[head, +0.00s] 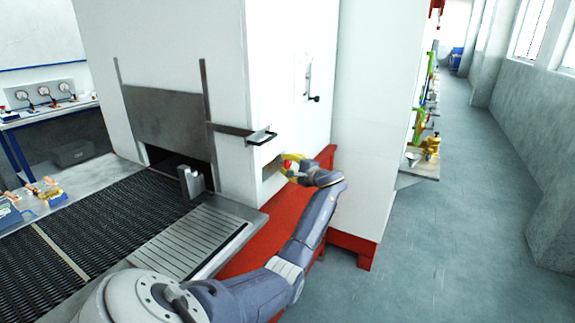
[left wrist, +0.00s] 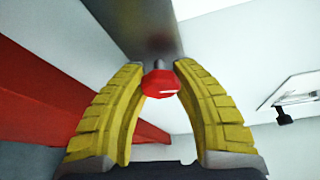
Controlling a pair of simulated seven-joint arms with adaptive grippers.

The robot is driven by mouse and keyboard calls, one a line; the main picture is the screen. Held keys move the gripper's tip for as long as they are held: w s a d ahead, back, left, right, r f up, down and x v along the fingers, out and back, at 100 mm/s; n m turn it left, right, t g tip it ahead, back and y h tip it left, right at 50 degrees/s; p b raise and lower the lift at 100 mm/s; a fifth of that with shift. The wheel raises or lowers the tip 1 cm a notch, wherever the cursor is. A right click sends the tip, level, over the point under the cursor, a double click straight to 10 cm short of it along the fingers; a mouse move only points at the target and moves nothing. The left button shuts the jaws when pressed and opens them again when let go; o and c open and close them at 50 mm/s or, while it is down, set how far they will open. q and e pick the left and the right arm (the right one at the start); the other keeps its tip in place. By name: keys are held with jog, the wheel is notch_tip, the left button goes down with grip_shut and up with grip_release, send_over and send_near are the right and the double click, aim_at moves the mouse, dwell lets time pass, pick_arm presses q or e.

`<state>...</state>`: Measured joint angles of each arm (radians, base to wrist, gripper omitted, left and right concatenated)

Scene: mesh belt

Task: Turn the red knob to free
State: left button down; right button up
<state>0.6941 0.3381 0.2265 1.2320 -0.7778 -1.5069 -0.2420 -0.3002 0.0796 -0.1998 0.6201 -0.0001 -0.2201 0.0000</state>
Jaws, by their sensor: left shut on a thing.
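The red knob (left wrist: 160,84) is a faceted red piece on a short grey stem, below a grey metal plate (left wrist: 145,25) in the left wrist view. In the head view the knob (head: 287,164) is a small red spot at the side of the white machine. My left gripper (head: 293,166) has yellow ribbed fingers. In the left wrist view the left gripper (left wrist: 160,68) has one finger on each side of the knob and is shut on it. No marking for the knob's position is readable. My right gripper is not in view.
A metal bracket (head: 245,132) sticks out just above the gripper. A black-handled lever (head: 313,98) is on the machine's side wall. A red base (head: 262,240) runs below. The dark mesh belt (head: 110,225) lies to the left; open floor (head: 450,230) is to the right.

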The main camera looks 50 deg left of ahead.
pick_arm(q)
jog(key=shift+n+y, duration=0.4)
jog(key=shift+n, duration=0.9)
jog(key=c, duration=0.9)
grip_release()
jog(key=shift+o, duration=0.2)
jog(key=d, duration=1.2)
jog(key=shift+s, duration=0.2)
